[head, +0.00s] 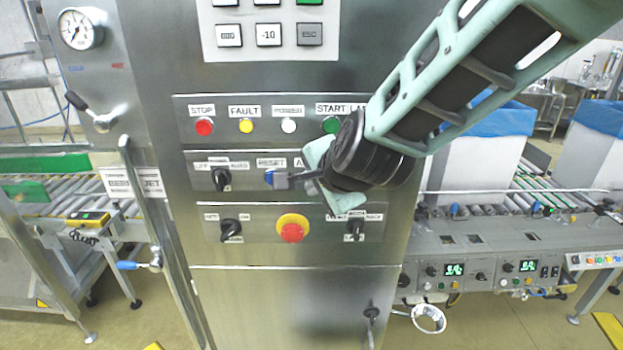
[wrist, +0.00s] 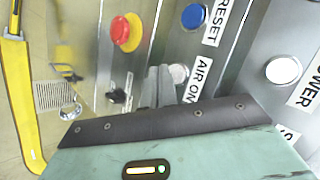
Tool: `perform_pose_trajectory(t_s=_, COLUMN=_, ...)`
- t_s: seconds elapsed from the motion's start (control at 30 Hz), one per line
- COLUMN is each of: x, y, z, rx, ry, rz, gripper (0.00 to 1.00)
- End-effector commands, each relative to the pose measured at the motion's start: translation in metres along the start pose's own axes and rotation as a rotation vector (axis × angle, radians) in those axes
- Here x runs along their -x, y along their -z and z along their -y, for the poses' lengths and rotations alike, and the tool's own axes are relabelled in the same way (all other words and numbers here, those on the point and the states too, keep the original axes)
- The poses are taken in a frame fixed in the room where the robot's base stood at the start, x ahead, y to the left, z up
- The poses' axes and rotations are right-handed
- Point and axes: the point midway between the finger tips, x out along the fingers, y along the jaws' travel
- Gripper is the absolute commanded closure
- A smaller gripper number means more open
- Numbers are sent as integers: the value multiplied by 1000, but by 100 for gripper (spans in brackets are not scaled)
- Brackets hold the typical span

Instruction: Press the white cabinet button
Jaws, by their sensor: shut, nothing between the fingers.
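In the head view, a white round button (head: 289,125) labelled POWER is in the upper row of the steel cabinet panel. It also shows in the wrist view (wrist: 283,70), at the right. A second white button (wrist: 178,73), labelled AIR ON, shows in the wrist view right beside my fingertips and is partly covered by them. In the head view my gripper hides it. I cannot tell whether the tips touch the panel.
The red STOP (head: 204,126), yellow FAULT (head: 246,126) and green START (head: 331,124) buttons share the upper row. A red emergency stop (head: 292,229) on a yellow base sits below my gripper, between black rotary switches. Roller conveyors (head: 480,205) stand on both sides.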

Motion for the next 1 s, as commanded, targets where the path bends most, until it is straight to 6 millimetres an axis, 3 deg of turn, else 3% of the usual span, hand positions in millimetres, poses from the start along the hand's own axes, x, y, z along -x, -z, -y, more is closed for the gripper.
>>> perform_pose_trajectory(t_s=1.0, x=-7, y=5, z=5, rx=0, ry=0, rz=0, gripper=100)
